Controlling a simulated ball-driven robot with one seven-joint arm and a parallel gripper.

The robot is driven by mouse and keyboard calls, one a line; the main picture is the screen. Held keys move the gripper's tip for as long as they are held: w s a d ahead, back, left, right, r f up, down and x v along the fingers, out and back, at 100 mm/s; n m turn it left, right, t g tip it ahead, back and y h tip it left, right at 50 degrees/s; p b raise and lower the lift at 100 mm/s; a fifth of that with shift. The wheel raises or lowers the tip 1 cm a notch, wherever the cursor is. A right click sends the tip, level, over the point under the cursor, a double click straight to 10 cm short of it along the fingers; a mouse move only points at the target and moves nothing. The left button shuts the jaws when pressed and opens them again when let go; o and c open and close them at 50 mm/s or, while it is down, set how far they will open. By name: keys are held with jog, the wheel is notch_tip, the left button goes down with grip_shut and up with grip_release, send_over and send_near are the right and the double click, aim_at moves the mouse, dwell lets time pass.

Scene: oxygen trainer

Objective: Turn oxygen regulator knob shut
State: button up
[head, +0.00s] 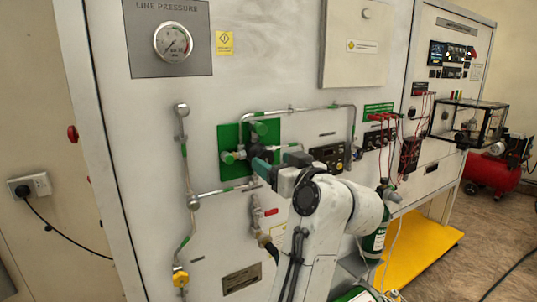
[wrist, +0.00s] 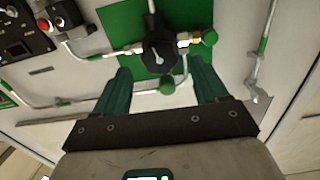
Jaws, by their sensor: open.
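The black regulator knob (wrist: 160,54) with a pale pointer mark sits on a green backplate (wrist: 112,38) in the wrist view. In the head view the knob (head: 260,151) is partly hidden by my gripper (head: 279,164). My gripper (wrist: 160,80) is open, its two green fingers apart on either side below the knob in the wrist picture. Nothing is between the fingers. The fingertips are short of the knob, and contact is not seen.
Metal pipes and green fittings (wrist: 209,38) surround the knob. A pressure gauge (head: 173,42) is at upper left. A red-handled valve (head: 270,212) is below. A green cylinder (head: 374,243) stands at right near a yellow platform (head: 420,245).

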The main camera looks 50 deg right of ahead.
aim_at(267, 158)
jog(key=shift+p+x, duration=0.3)
jog(key=shift+x, duration=1.4)
jog(key=shift+c, duration=0.4)
jog(key=c, duration=1)
